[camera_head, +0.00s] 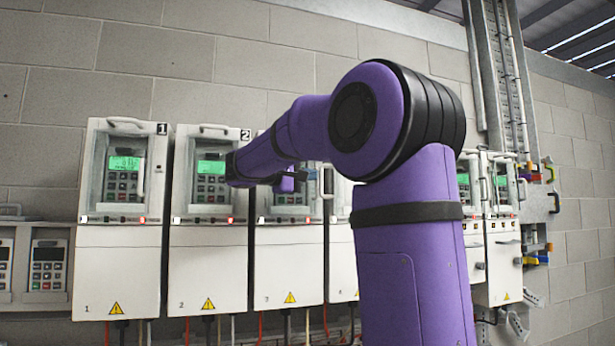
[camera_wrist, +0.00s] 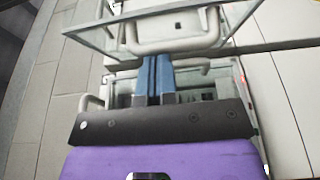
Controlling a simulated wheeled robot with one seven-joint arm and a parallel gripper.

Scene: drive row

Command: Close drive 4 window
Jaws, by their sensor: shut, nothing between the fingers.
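Drive 4 (camera_head: 341,262) is the partly covered cabinet right of drive 3 (camera_head: 288,265) in the head view. My arm hides much of its upper part, so its window's state is unclear there. A pale handle (camera_head: 327,181) shows beside the arm at that height. In the wrist view, a clear window panel (camera_wrist: 101,40) with a pale frame and thick handle (camera_wrist: 172,46) stands out across the top. My gripper (camera_wrist: 154,60) has blue fingers, shut and empty, with their tips close to that handle. I cannot tell whether they touch it, or which drive it belongs to.
Drive 1 (camera_head: 117,265) and drive 2 (camera_head: 207,265) stand left, with lit green displays. More cabinets (camera_head: 503,250) stand right of my arm. Cables hang below the row.

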